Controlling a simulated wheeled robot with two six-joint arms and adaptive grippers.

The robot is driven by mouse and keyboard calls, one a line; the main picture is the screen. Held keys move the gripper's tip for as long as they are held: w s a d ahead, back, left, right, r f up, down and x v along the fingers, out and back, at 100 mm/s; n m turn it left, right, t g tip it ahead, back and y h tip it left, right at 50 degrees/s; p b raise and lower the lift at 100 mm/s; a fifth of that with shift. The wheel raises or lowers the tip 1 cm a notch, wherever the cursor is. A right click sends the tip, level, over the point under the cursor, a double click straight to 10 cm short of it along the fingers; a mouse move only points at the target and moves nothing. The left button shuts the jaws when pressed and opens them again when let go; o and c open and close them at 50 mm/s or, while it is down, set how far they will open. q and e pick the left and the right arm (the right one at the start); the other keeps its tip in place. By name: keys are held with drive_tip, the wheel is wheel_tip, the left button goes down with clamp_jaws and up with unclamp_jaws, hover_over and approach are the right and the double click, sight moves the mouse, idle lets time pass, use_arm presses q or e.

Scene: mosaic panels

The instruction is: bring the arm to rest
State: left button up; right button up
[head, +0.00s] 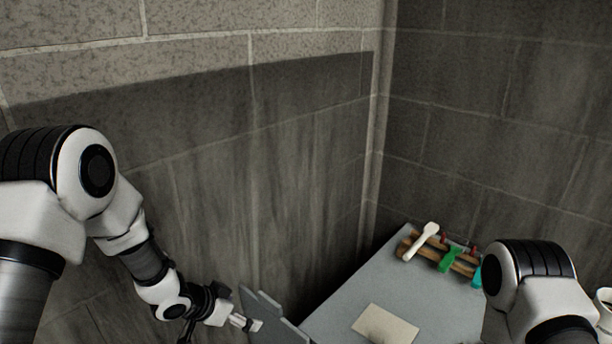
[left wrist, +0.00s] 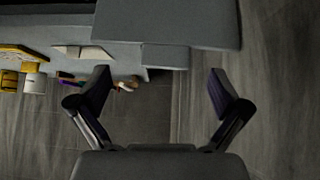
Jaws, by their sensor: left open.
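My left arm comes in from the left of the head view and hangs down. Its gripper (head: 246,323) is low, beside the left edge of a grey table (head: 345,296). In the left wrist view the left gripper (left wrist: 160,92) is open, its two dark fingers wide apart with nothing between them. The grey table surface (left wrist: 190,25) shows beyond the fingers. My right arm shows at the lower right of the head view, but its gripper is out of sight.
A wooden rack (head: 440,255) with a white-handled tool (head: 421,241) and a green item (head: 450,259) stands at the table's back. A beige panel (head: 385,325) lies in front. A white cup (head: 604,308) is at the far right. Walls (head: 200,170) stand close on the left and behind.

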use_arm(q)
drive_tip(key=s+f+n+g+y+b, duration=0.2)
drive_tip(key=s+f+n+g+b, duration=0.25)
drive_tip(key=s+f, duration=1.7)
drive_tip(key=s+a+f+n+g+y, duration=0.1)
drive_tip(key=s+a+f+n+y, duration=0.1)
drive_tip(key=s+a, duration=0.4)
drive_tip(key=shift+s+a+n+g+y, duration=0.35)
drive_tip(key=shift+s+n+y, duration=0.3)
drive_tip(key=shift+s, duration=2.05)
